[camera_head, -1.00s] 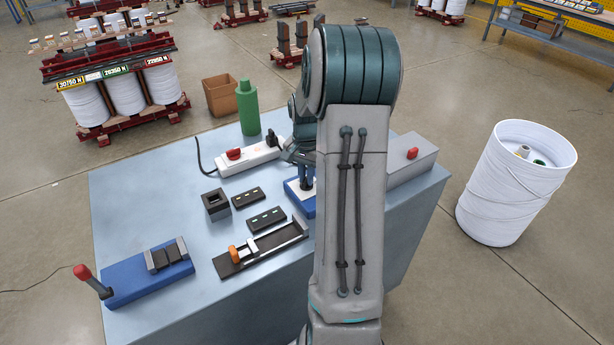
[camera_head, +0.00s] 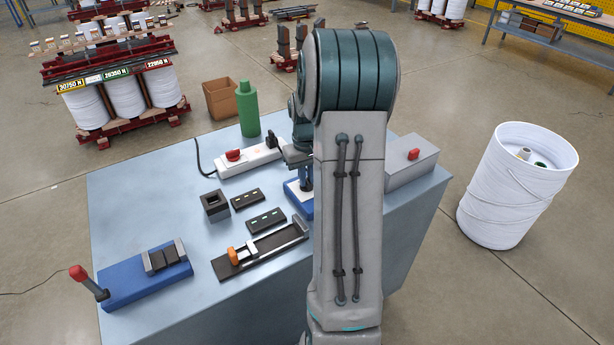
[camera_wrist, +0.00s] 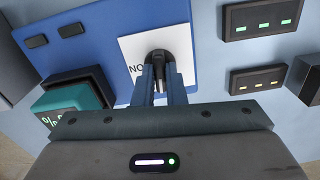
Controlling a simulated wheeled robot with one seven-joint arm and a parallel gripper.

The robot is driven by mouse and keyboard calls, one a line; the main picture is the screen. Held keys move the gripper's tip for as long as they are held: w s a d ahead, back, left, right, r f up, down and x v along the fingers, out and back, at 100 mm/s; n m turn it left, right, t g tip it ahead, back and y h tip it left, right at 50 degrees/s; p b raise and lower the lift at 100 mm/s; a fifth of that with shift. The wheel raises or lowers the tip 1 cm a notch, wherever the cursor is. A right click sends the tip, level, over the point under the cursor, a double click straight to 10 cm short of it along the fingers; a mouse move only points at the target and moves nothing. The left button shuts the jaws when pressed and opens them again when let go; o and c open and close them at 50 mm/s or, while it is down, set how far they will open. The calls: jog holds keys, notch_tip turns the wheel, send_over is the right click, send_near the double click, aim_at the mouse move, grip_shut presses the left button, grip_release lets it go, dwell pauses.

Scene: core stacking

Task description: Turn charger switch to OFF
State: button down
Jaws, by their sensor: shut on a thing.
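The charger (camera_head: 292,187) is a blue panel, partly hidden behind my arm in the head view. In the wrist view the blue panel (camera_wrist: 95,60) bears a white plate (camera_wrist: 129,48) with lettering that starts "NO"; the rest is covered. The black switch knob (camera_wrist: 158,56) stands on that plate. My gripper (camera_wrist: 160,80) is shut on the knob, a finger on each side. A teal display (camera_wrist: 75,102) with a percent sign sits beside it, partly hidden by my gripper. The knob's exact setting cannot be read.
Two dark modules (camera_head: 246,198) (camera_head: 266,219) with small lights lie beside the charger. A power strip (camera_head: 248,162) with a red switch and a green bottle (camera_head: 248,110) stand behind. A grey box (camera_head: 411,165) with a red knob is at right. The table (camera_head: 150,215) has bare areas at left.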

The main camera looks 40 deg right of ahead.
jog(key=shift+n, duration=0.6)
jog(key=c, duration=1.5)
grip_release()
jog(key=shift+r, duration=0.15)
notch_tip(320, 180, up, 14)
jog(key=shift+f+b, duration=0.2)
jog(key=shift+b, duration=0.25)
